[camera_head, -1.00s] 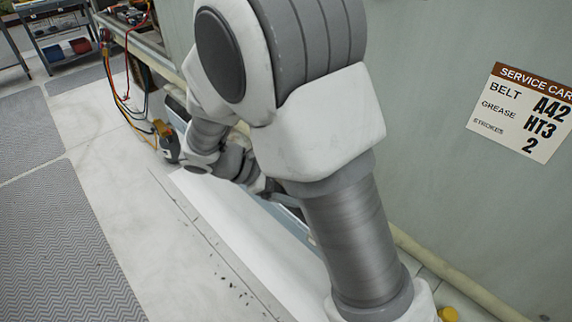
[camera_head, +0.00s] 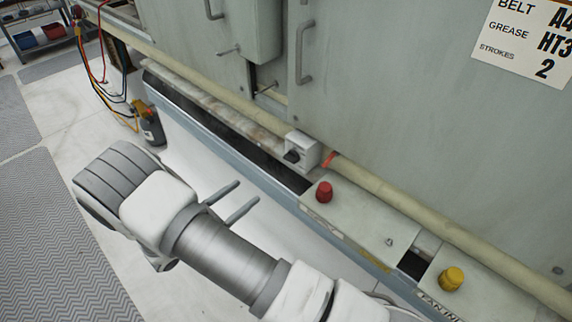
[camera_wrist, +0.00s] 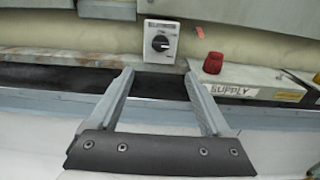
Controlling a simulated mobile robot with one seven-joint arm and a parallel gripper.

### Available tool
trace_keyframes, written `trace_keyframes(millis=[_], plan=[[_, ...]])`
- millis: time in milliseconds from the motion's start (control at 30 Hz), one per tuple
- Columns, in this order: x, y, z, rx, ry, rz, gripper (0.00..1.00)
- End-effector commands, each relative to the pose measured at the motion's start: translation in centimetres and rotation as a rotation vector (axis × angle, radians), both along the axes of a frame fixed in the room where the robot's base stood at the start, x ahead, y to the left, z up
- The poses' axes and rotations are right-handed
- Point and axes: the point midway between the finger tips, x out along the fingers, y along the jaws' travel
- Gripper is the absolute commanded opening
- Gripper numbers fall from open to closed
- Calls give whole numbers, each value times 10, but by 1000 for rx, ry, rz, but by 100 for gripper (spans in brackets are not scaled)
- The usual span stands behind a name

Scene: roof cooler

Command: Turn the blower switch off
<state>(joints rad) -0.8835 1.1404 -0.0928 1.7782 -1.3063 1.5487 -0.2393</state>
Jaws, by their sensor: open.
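The blower switch looks to be the small light box with a black rotary knob (camera_head: 292,156), low on the cabinet side by the pipe. In the wrist view the switch box (camera_wrist: 160,41) faces me, its knob dark and its label too small to read. My gripper (camera_head: 239,200) is open and empty, its two fingers apart and short of the switch. In the wrist view my gripper (camera_wrist: 160,75) points at the switch, the box showing just beyond and between the fingertips. Nothing touches the knob.
A red knob (camera_head: 324,192) stands right of the switch on a ledge marked "SUPPLY" in the wrist view. A yellow knob (camera_head: 451,279) is further right. A pale pipe (camera_head: 400,205) runs along the cabinet (camera_head: 400,120). An open trough (camera_head: 225,130) lies left of the switch.

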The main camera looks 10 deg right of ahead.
Motion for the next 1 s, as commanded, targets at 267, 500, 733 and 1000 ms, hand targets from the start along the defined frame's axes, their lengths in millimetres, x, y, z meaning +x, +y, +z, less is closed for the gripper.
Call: trace_keyframes(millis=[267, 500, 733, 1000], plan=[[28, -44, 0, 0, 0, -7, 82], [57, -88, -1, 3, -1, -7, 82], [80, -123, 0, 1, 0, -6, 82], [93, -140, 1, 2, 0, -3, 82]])
